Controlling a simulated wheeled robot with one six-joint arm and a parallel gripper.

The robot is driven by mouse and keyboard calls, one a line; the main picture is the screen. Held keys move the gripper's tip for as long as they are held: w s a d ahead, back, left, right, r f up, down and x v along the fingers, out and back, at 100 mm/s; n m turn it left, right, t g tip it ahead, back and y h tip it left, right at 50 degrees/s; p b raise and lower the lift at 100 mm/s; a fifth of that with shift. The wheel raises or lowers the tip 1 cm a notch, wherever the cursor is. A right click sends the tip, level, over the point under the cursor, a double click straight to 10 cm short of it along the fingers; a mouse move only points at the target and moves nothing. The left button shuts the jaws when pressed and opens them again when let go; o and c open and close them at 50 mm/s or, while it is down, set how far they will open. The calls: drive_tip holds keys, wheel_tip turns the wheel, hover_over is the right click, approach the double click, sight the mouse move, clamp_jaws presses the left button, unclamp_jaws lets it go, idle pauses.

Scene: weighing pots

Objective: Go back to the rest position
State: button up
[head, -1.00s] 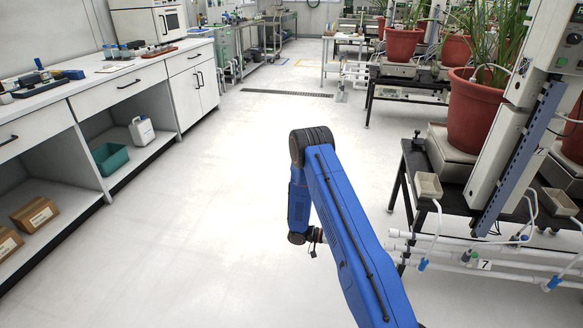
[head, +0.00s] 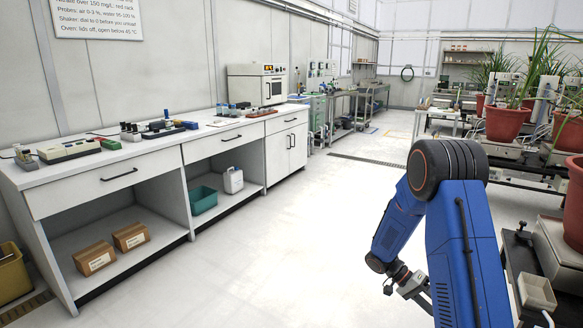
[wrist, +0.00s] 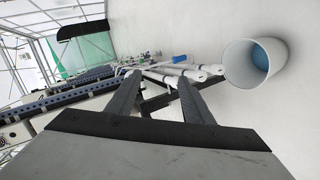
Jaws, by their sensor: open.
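My blue arm shows folded at the right of the head view, with my gripper (head: 415,288) hanging low beside it, partly hidden behind the arm link. In the wrist view my gripper (wrist: 157,78) has its two dark fingers apart, with nothing held between them. Beyond the fingertips are white pipes with end caps (wrist: 190,75) and the pale floor. No task object is in my grip.
A white lab counter (head: 105,172) with instruments runs along the left, cardboard boxes (head: 95,257) on its shelf. Potted plants (head: 505,122) stand on black tables at right. The floor (head: 280,235) between is clear. A white bucket (wrist: 238,65) shows at the wrist view's right.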

drive_tip(key=s+a+r+n+t+y, duration=0.2)
drive_tip(key=s+a+r+t+y, duration=0.15)
drive_tip(key=s+r, duration=0.35)
drive_tip(key=s+a+r+n+t+y, duration=0.25)
drive_tip(key=s+a+r, duration=0.2)
drive_tip(key=r, duration=0.55)
drive_tip(key=s+a+r+n+t+y, duration=0.2)
drive_tip(key=s+a+r+n+t, duration=0.1)
drive_tip(key=s, duration=0.4)
drive_tip(key=s+a+r+n+t+y, duration=0.1)
drive_tip(key=s+a+r+n+t, duration=0.3)
drive_tip(key=s+a, duration=0.3)
drive_tip(key=shift+a+r+y, duration=0.35)
drive_tip(key=shift+r+y, duration=0.05)
